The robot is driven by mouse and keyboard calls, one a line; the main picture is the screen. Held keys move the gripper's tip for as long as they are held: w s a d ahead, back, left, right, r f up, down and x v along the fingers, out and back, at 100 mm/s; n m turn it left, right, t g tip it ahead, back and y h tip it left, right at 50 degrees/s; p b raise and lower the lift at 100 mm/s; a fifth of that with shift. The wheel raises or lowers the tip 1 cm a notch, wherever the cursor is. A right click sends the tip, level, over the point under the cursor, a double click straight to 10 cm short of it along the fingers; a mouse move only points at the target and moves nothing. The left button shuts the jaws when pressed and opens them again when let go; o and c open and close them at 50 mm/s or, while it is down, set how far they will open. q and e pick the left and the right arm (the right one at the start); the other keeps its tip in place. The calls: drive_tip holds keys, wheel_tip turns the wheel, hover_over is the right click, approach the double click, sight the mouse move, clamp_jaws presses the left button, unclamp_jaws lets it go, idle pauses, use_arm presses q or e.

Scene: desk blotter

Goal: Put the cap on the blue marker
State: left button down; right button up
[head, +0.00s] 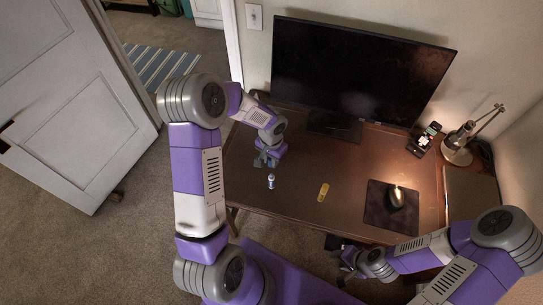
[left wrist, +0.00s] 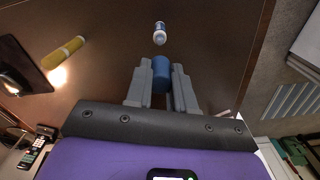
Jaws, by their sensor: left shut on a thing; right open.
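My left gripper (head: 266,160) is over the left part of the desk. In the left wrist view its fingers (left wrist: 161,88) are shut on a short blue cylinder, which looks like the cap (left wrist: 161,72). My right gripper (head: 347,260) is open and empty, low by the desk's front edge.
A yellow cylinder (head: 323,192) lies on the desk (head: 300,165) right of the marker. A monitor (head: 355,70) stands behind; a phone-like device (head: 424,139) and a lamp (head: 457,150) are at the back right.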

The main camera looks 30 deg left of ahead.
use_arm(q)
drive_tip(key=shift+f, duration=0.1)
drive_tip(key=b, duration=0.6)
hover_over(271, 175)
wheel_tip(271, 175, down, 6)
drive_tip(key=shift+w+r, duration=0.1)
drive_tip(key=shift+d, duration=0.1)
idle(1.9)
drive_tip(key=shift+f+b, duration=1.5)
drive_tip(key=shift+b, duration=0.1)
drive_tip(key=c, duration=0.9)
unclamp_jaws()
wheel_tip(271, 175, up, 8)
drive_tip(key=shift+f+p, duration=0.15)
drive_tip(key=shift+p, duration=0.4)
